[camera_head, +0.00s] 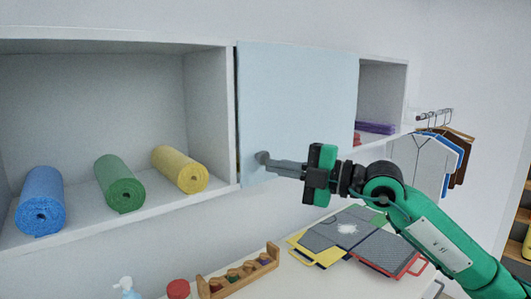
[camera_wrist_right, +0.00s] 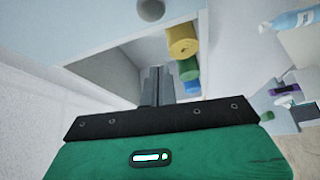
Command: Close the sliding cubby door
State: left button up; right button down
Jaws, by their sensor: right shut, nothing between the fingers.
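The pale blue sliding door (camera_head: 297,100) covers the middle of the wall cubby (camera_head: 208,110). The left compartment is open, and a strip of the right compartment shows past the door's right edge. A round grey knob (camera_head: 262,157) sits low near the door's left edge; it also shows at the top of the right wrist view (camera_wrist_right: 150,10). My right gripper (camera_head: 274,163) is shut and empty, its fingers pointing left in front of the door close by the knob. In the wrist view the fingertips (camera_wrist_right: 156,70) appear apart from the knob. My left gripper is out of view.
Blue (camera_head: 41,202), green (camera_head: 120,184) and yellow (camera_head: 180,169) rolls lie in the open compartment. Below is a white counter with a wooden rack (camera_head: 238,275), a red-capped item (camera_head: 178,289) and folders (camera_head: 345,240). Clothes (camera_head: 425,160) hang at right.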

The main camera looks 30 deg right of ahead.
aim_at(262, 161)
jog(key=w+p, duration=0.2)
jog(key=w, duration=0.1)
jog(key=w+a+p, duration=0.1)
jog(key=w+p, duration=0.1)
jog(key=shift+w+f, duration=0.1)
jog(key=shift+w, duration=0.15)
jog(key=shift+w+d+f, duration=0.1)
jog(key=shift+w+d, duration=0.1)
jog(key=shift+d, duration=0.45)
